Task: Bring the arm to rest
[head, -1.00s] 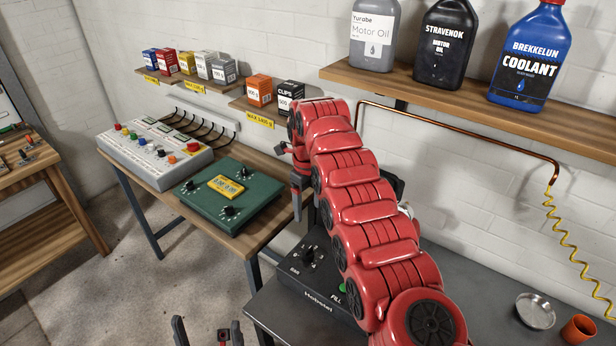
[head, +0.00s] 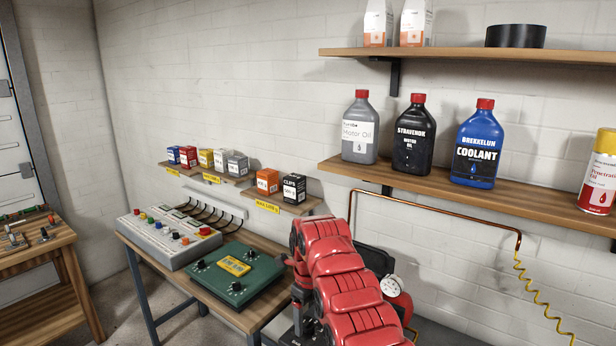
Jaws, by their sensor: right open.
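My right arm, red and segmented, rises from the bottom of the head view and bends over at its top. My right gripper (head: 301,318) hangs at the end of that arm, pointing down, just right of the green box. It is open, and I see nothing between its fingers. Its lower part is close to the bottom edge of the picture. My left gripper is not in view.
A green box (head: 262,289) with knobs and a grey control panel (head: 150,240) stand on the wooden bench. Small boxes sit on low shelves behind. Bottles, including a blue coolant bottle (head: 475,145), stand on the wall shelf (head: 350,172). A copper pipe (head: 450,210) runs below it.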

